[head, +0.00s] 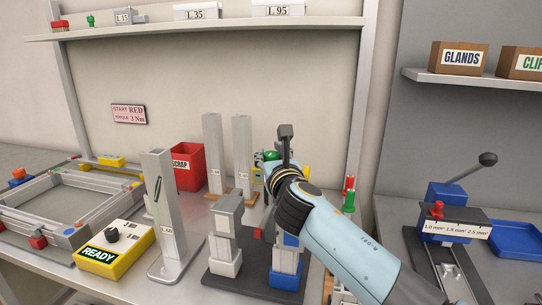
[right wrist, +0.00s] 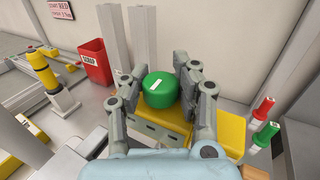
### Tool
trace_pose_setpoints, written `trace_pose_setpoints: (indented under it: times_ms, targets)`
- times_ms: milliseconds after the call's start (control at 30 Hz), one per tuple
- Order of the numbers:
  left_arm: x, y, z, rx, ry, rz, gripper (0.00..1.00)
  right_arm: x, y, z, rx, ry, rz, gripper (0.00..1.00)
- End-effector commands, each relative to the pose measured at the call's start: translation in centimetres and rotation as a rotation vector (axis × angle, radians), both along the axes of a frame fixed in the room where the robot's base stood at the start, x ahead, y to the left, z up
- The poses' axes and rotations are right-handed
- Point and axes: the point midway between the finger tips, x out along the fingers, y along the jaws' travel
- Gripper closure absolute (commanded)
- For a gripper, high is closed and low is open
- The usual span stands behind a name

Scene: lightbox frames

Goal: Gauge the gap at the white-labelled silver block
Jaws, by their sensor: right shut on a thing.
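My right gripper (right wrist: 163,88) is shut on a round green knob (right wrist: 160,91) with a small white mark on top. The knob sits between the two fingers, above a yellow block (right wrist: 232,130). In the head view the green knob (head: 271,155) shows just left of the dark gripper parts, behind my arm. A dark grey mat (head: 225,280) bears a silver-grey block (head: 228,215) with a white part (head: 225,263) at its base. A similar post with a blue base (head: 285,276) stands to its right, partly hidden by my arm. My left gripper is not in view.
A tall silver post (head: 160,215) stands left of the mat, by a yellow READY box (head: 113,247). Two more posts (head: 213,155) and a red scrap bin (head: 188,165) stand behind. Red and green handles (head: 348,200) stand to the right. A crimping press (head: 450,210) is further right.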

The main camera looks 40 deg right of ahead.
Motion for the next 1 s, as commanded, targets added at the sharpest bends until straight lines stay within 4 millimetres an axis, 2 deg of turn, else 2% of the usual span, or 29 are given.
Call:
trace_pose_setpoints:
  times_ms: [433, 1000]
  targets:
    - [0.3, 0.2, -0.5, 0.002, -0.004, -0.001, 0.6, -0.1, 0.1, -0.4, 0.002, 0.004, -0.054, 1.0]
    - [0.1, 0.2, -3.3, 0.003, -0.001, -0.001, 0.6, -0.1, 0.2, -0.7, 0.003, 0.01, -0.414, 1.0]
